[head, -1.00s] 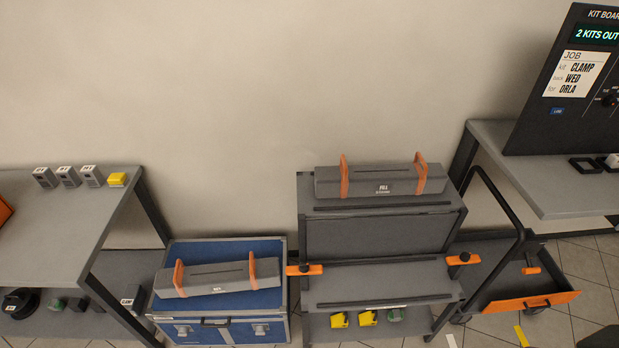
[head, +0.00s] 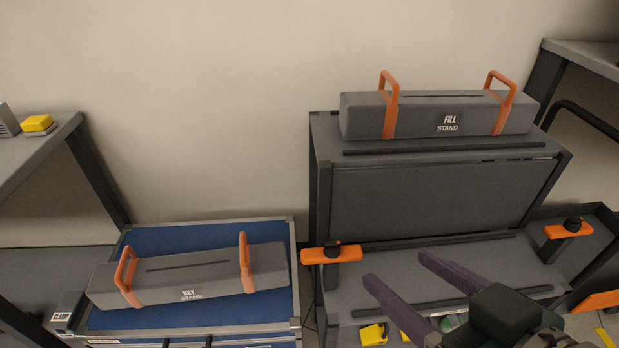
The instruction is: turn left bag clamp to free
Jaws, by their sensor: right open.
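The left bag clamp (head: 317,256) is an orange bar with a black knob (head: 333,249), at the left end of the cart's lower shelf (head: 400,262). The bar lies roughly level across the picture and sticks out past the shelf's left edge. The right bag clamp (head: 566,231), also orange with a black knob, is at the shelf's right end. My right gripper (head: 397,270) comes in from the lower right with two purple fingers spread apart. It is open and empty, to the right of the left clamp and apart from it in the picture. My left gripper is out of view.
A grey bag marked FILL STAND (head: 435,119) lies on the cart's top. A grey bag marked KEY STAND (head: 190,277) lies on a blue case (head: 178,237) at left. Yellow items (head: 373,334) sit low on the cart. A table (head: 40,143) stands far left.

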